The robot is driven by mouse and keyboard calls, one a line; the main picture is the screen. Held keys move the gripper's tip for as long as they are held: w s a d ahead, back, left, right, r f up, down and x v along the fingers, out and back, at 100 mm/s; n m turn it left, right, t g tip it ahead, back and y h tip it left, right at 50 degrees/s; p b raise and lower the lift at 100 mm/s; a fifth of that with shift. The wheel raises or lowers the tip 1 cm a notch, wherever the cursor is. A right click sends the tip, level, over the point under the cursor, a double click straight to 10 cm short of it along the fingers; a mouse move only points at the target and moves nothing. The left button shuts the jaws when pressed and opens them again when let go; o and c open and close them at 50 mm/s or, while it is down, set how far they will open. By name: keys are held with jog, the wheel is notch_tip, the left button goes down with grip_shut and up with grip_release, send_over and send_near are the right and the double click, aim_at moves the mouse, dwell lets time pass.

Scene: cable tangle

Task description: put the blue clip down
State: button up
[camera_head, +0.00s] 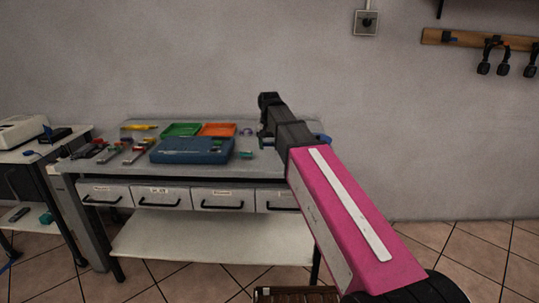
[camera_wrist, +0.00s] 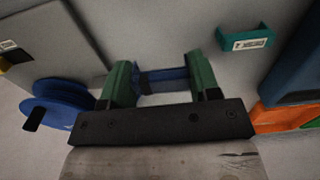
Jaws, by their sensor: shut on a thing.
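The blue clip (camera_wrist: 163,77) is between the two green fingers of my gripper (camera_wrist: 161,82) in the wrist view, and my gripper is shut on it. Behind it is the pale grey worktop (camera_head: 265,171); whether the clip touches it I cannot tell. In the head view my gripper (camera_head: 268,131) is over the right part of the workbench. The clip cannot be made out there.
A teal bracket-shaped piece with a label (camera_wrist: 246,39) lies nearby. A blue tray (camera_head: 192,151), a green tray (camera_head: 181,130) and an orange tray (camera_head: 218,129) are to the left. A blue round spool (camera_wrist: 55,106) is close on the other side.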

aim_at(270, 160)
jog(key=shift+s+d+f, duration=0.1)
jog(key=shift+d+f, duration=0.15)
jog(key=shift+f, duration=1.9)
jog(key=shift+f, duration=0.1)
jog(key=o, duration=0.9)
jog(key=shift+o, duration=0.2)
notch_tip(270, 160, up, 12)
jog(key=shift+r, duration=0.1)
